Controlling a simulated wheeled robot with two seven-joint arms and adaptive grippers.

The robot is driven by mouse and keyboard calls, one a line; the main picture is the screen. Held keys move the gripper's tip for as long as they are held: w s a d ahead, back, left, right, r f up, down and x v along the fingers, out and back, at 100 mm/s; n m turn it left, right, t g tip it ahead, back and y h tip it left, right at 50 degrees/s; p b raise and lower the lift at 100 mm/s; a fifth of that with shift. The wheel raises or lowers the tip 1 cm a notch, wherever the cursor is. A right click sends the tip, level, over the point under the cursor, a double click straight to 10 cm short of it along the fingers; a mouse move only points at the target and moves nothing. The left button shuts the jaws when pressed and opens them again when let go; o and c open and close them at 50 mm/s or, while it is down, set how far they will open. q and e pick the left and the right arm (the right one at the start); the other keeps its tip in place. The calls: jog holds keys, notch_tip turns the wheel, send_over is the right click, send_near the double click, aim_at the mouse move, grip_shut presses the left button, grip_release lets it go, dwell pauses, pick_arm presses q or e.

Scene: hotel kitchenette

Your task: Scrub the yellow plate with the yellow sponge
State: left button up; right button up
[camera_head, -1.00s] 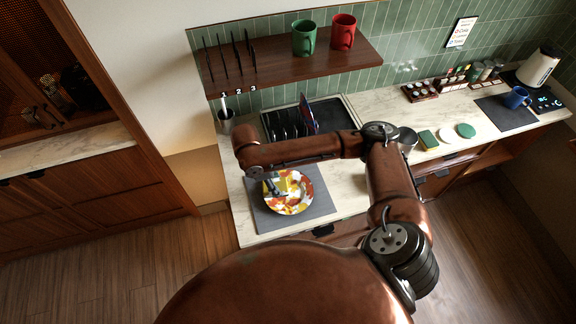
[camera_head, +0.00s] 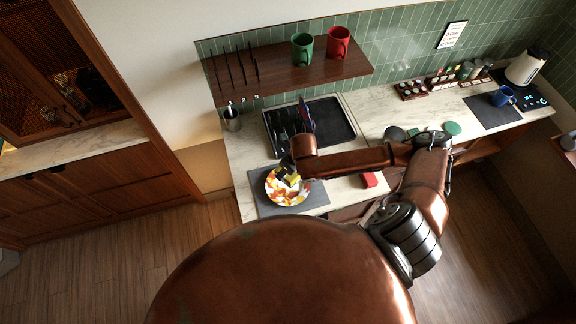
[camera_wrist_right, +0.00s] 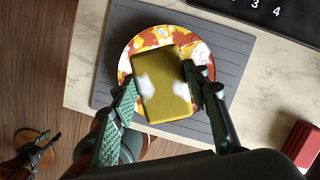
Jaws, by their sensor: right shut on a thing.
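The plate (camera_head: 275,199) lies on a grey mat on the near counter, patterned or smeared in yellow, orange, red and white. In the right wrist view the plate (camera_wrist_right: 204,48) shows around the sponge. My right gripper (camera_head: 287,170) is over the plate's far part. In its wrist view the right gripper (camera_wrist_right: 160,78) is shut on the yellow sponge (camera_wrist_right: 163,98), a finger on each side. The sponge has whitish patches and overlaps the plate; whether it touches the plate is unclear. A dark gripper, apparently my left (camera_wrist_right: 38,143), shows small at lower left; its jaws are unclear.
The grey mat (camera_head: 318,196) lies under the plate. A black dish rack area (camera_head: 330,120) is behind it. A red block (camera_head: 369,180) lies to the right. A shelf (camera_head: 270,78) with a green mug (camera_head: 302,49) and red mug (camera_head: 338,43) hangs above.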

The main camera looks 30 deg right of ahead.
aim_at(284, 185)
jog(key=shift+s+d+r+n+p, duration=0.1)
jog(key=shift+r+n+p, duration=0.1)
jog(key=shift+n, duration=0.35)
jog(key=shift+s+r+n+p, duration=0.1)
jog(key=shift+n+p, duration=0.05)
jog(key=shift+n, duration=0.4)
jog(key=shift+f+n+y, duration=0.1)
jog(key=shift+n+y, duration=0.2)
jog(key=shift+f+b, duration=0.6)
jog(key=shift+f, duration=0.55)
notch_tip(284, 185, down, 3)
jog(key=b, duration=0.3)
jog(key=shift+f+b, duration=0.35)
jog(key=shift+f, duration=1.05)
jog(key=shift+f, duration=0.4)
